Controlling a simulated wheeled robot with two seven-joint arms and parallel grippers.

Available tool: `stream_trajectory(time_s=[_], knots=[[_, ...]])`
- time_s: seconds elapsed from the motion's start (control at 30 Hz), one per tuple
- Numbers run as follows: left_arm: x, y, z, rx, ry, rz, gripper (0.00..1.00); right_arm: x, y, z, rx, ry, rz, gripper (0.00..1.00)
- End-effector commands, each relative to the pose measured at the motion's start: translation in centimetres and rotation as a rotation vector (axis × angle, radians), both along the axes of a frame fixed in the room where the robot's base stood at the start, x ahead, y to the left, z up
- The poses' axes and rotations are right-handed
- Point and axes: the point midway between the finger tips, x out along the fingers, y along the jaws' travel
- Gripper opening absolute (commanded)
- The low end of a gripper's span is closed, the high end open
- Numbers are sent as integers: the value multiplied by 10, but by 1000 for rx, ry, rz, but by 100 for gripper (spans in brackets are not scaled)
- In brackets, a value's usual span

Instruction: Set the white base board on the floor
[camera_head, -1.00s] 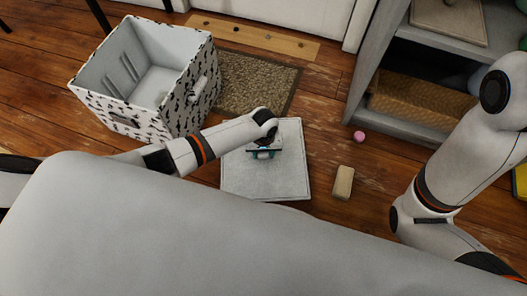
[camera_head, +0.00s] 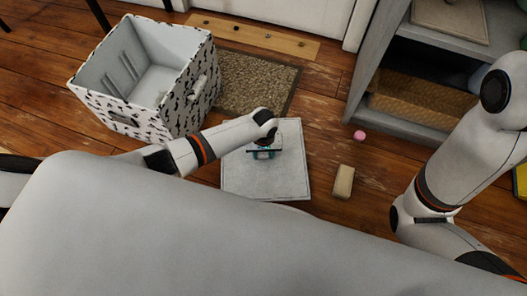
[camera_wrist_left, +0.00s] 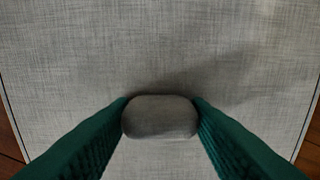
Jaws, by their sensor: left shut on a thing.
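The white base board (camera_head: 290,180) is a square pale panel with a woven-looking surface, right of the patterned box in the head view. It looks level and lies low over the wood floor; I cannot tell whether its underside touches the floor. In the left wrist view the board (camera_wrist_left: 160,50) fills most of the picture, with floor only at the lower corners. My left gripper (camera_head: 263,153) is above the board's middle. Its green fingers (camera_wrist_left: 160,118) are shut on a grey rounded knob that appears to belong to the board. My right gripper is out of view.
A black-and-white patterned box (camera_head: 125,121) stands open at left, by a brown mat (camera_head: 255,83). A small beige block (camera_head: 343,182) and a pink ball (camera_head: 359,135) lie right of the board. A grey shelf (camera_head: 400,125) stands beyond them. Bare floor lies between.

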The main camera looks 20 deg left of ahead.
Motion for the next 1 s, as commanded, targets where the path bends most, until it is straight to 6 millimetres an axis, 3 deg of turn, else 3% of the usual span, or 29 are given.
stream_trajectory(time_s=[0.47, 0.5, 0.63, 1.0], knots=[[0, 0, -3, -1, 0, 0, 17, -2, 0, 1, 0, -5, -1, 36], [0, 0, -3, -1, 0, 0, 48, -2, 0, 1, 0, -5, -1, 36], [0, 0, -3, -1, 0, 0, 69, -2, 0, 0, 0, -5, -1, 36], [0, 0, -3, 0, 0, 0, 69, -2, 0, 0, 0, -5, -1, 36]])
